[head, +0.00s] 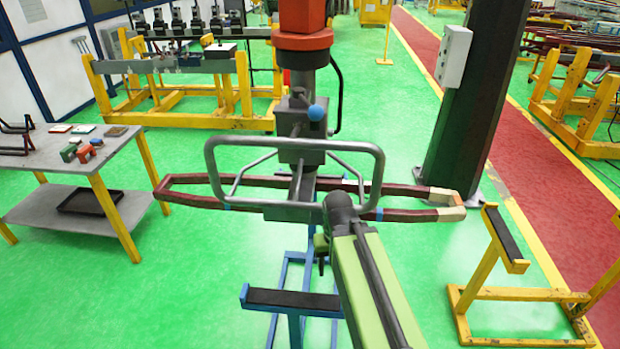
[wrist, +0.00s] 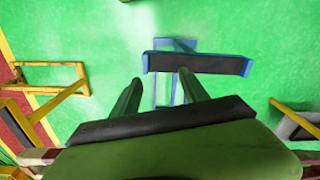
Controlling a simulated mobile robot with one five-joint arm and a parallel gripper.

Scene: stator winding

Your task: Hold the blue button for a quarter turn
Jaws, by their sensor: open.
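The blue button (head: 317,113) is a round blue knob on the grey head of the winding machine (head: 300,150), above the grey tube handle frame (head: 283,146), in the head view. My green arm comes up from the bottom right, and its dark wrist joint is in front of the handle frame, below the button. My gripper (head: 321,246) is partly hidden behind the arm and is apart from the button. In the wrist view my gripper (wrist: 158,84) shows two spread green fingers with nothing between them, over the floor. The button is not in the wrist view.
A dark red coil loop (head: 185,203) with pale ends surrounds the machine head. A blue stand with a black pad (head: 290,299) is below; the pad also shows in the wrist view (wrist: 198,64). A grey table (head: 55,155) stands left, a yellow stand (head: 520,296) right.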

